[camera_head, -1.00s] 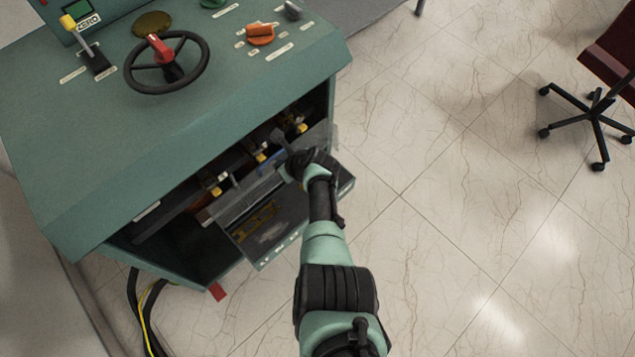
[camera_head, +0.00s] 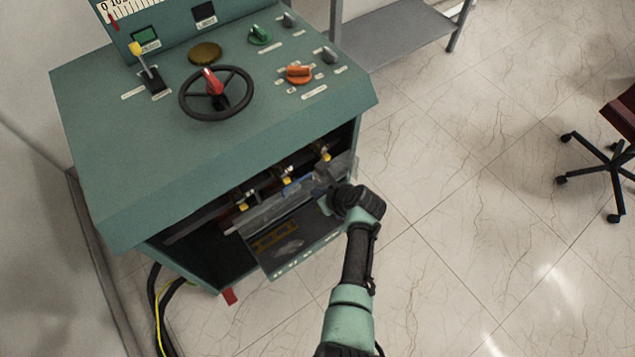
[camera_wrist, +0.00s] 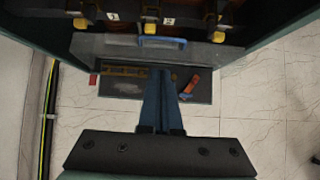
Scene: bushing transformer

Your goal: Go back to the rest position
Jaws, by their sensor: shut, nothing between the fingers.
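My gripper (camera_head: 325,196) is in front of the open compartment of the green console (camera_head: 130,130), at its right part. In the wrist view its two blue fingers (camera_wrist: 161,74) are together at the tips, with nothing seen between them. Beyond the tips is a grey panel (camera_wrist: 110,45) with a blue handle (camera_wrist: 162,42); the fingers appear apart from the handle. Yellow-tipped parts (camera_head: 286,174) stand in a row inside the compartment. My wrist hides part of the opening in the head view.
An open door panel (camera_head: 290,250) lies below the opening. An orange-handled item (camera_wrist: 191,84) shows beside my fingers. Black and yellow cables (camera_head: 160,300) run at lower left. A grey bench (camera_head: 405,35) and a red chair (camera_head: 622,115) stand right, with clear floor between.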

